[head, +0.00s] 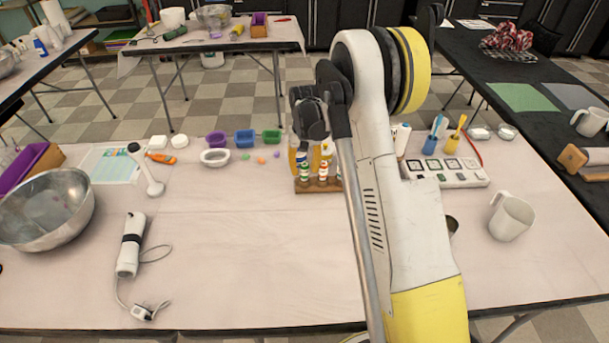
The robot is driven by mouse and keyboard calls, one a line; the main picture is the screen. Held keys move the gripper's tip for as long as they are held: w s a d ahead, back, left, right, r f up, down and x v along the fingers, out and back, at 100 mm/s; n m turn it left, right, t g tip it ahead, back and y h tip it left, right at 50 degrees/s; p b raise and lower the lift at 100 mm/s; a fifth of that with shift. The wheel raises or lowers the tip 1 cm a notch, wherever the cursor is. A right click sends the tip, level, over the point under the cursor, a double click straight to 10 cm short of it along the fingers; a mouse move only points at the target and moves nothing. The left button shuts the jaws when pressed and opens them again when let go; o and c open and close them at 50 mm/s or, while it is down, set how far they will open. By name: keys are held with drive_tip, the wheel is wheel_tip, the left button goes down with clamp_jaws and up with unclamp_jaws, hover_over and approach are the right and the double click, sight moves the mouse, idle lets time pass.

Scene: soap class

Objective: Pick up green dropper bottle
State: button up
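A small wooden rack (317,186) stands on the table just left of my arm. It holds small dropper bottles with white caps. One with green bands (304,171) is at the left, and one with red bands (323,171) is beside it. Part of the rack's right side is hidden behind my arm. My gripper (309,138) is dark and hangs above the rack, close over the bottles. Its fingertips are small and overlap the yellowish bottles behind, so I cannot tell how far they are apart. No bottle is visibly lifted.
Yellowish bottles (293,158) stand behind the rack. Purple, blue and green soap moulds (245,139) are to the left. A hand blender (130,245) and metal bowl (45,215) lie left. The front middle is clear.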

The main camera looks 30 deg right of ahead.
drive_tip(key=shift+r, duration=0.1)
drive_tip(key=c, duration=0.4)
wheel_tip(320, 180, up, 14)
drive_tip(key=p, duration=0.6)
drive_tip(key=shift+s+d, duration=0.1)
idle(0.4)
